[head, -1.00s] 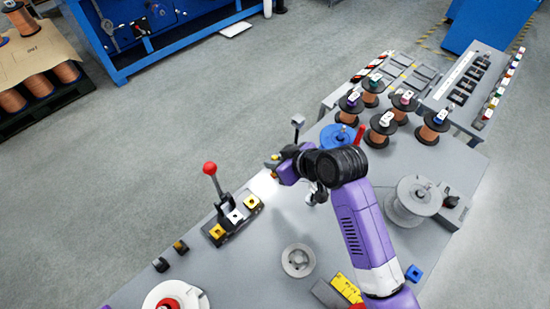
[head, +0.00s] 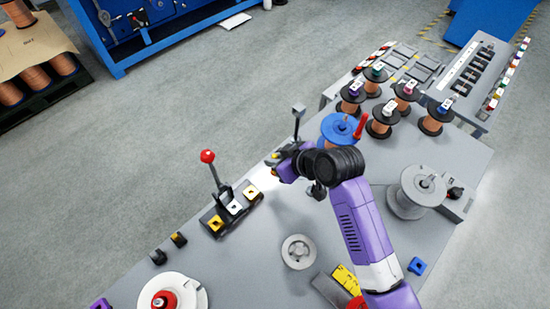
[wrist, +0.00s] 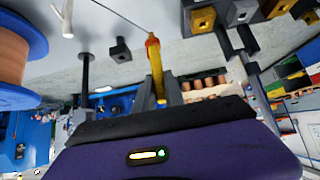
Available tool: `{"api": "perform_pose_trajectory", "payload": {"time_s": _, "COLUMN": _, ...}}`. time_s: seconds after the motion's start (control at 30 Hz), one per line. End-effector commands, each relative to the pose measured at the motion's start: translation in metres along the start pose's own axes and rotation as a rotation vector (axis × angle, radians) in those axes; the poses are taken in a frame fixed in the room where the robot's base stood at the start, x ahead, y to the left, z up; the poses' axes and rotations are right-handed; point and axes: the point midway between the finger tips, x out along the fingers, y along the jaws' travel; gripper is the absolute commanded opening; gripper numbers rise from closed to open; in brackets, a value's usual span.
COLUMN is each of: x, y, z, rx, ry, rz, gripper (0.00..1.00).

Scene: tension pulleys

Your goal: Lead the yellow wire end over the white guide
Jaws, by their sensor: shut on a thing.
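My gripper (head: 273,161) is over the table near its far edge, left of the blue spool. In the wrist view it is shut on the yellow wire end (wrist: 156,75), a slim yellow piece with an orange tip. A thin wire runs from the tip to the upper left. A white peg (wrist: 67,18), which looks like the white guide, stands at the upper left of the wrist view, apart from the wire end. In the head view I cannot make out the guide; my arm may hide it.
The blue spool (head: 340,128) and a grey post (head: 298,110) stand close to my gripper. A red-knobbed lever (head: 208,157) with yellow and white blocks is to its left. Several copper spools (head: 382,118) stand at the back right. A grey disc (head: 298,252) lies in front.

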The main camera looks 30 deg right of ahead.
Motion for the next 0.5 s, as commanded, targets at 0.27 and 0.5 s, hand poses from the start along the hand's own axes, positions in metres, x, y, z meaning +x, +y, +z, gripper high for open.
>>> {"api": "perform_pose_trajectory", "payload": {"time_s": 0.27, "x": -0.002, "y": 0.000, "z": -0.002, "rx": 0.000, "ry": 0.000, "rz": 0.000, "gripper": 0.00}}
{"api": "perform_pose_trajectory", "payload": {"time_s": 0.5, "x": -0.019, "y": 0.000, "z": -0.019, "rx": 0.000, "ry": 0.001, "rz": 0.001, "gripper": 0.00}}
